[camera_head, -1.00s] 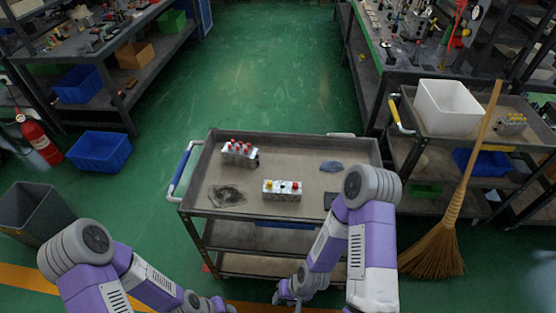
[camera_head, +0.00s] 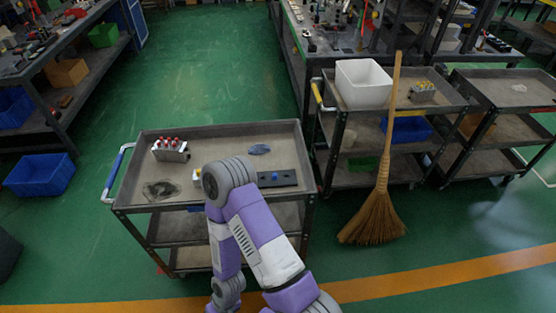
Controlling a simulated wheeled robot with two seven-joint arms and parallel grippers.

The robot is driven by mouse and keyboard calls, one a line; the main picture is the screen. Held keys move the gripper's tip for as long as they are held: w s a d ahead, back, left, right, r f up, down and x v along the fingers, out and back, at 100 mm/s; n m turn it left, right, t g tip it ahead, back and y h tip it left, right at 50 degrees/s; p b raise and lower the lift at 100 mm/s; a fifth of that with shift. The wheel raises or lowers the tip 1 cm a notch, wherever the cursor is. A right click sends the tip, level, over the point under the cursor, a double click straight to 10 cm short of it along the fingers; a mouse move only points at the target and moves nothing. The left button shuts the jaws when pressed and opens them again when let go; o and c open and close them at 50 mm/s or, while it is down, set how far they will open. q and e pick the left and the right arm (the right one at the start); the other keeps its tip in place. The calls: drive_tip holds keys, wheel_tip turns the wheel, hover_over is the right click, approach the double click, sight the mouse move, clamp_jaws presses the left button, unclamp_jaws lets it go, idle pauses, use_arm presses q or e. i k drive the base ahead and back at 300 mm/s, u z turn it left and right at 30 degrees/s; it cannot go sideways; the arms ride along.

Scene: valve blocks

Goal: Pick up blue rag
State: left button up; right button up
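The blue rag (camera_head: 259,149) lies crumpled and flat on the top tray of the grey cart (camera_head: 228,132), near its back edge. My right arm reaches over the front of the cart, with its elbow below and left of the rag. My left arm and gripper are not in view. No gripper is seen near the rag.
A silver block with red knobs (camera_head: 171,150) and a dark stained rag (camera_head: 160,190) lie on the tray. A dark plate (camera_head: 282,179) with a blue knob lies in front of the blue rag. A broom (camera_head: 376,213) leans against the right cart (camera_head: 444,103).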

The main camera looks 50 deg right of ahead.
sight(257, 148)
drive_tip(key=k, duration=0.5)
drive_tip(key=z, duration=2)
drive_tip(key=i, duration=0.3)
drive_tip(key=z, duration=0.05)
